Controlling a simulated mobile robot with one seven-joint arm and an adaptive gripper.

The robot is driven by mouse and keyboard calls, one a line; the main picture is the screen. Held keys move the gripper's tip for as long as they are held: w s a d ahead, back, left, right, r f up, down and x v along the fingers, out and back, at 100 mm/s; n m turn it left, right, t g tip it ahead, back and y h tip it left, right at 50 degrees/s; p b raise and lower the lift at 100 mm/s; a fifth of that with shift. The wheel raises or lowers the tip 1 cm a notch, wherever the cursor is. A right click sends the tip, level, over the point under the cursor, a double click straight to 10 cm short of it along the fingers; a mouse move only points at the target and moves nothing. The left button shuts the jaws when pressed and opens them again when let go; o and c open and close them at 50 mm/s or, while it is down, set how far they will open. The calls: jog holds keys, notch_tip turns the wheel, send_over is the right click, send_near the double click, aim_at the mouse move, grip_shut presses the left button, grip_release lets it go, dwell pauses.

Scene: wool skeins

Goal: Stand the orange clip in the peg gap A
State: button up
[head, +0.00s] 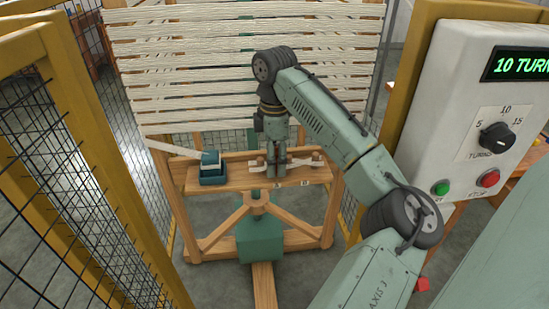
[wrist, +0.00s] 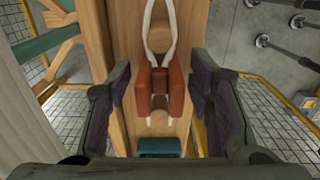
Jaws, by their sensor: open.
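The orange clip (wrist: 143,94) stands between two round wooden pegs, the upper peg (wrist: 159,40) and the lower peg (wrist: 160,117), on the wooden beam in the wrist view. White yarn (wrist: 158,20) runs down to it. My gripper (wrist: 161,88) is open, with one finger on each side of the clip and a visible space between each finger and the clip.
The wooden beam (head: 230,185) carries a teal box (head: 212,176) at its left, which also shows at the bottom of the wrist view (wrist: 165,149). White strands stretch behind. Mesh fencing (head: 50,170) is at left; a control box (head: 470,120) is at right.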

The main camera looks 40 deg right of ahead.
jog(key=shift+r, duration=0.1)
notch_tip(320, 180, up, 12)
dwell(0.5)
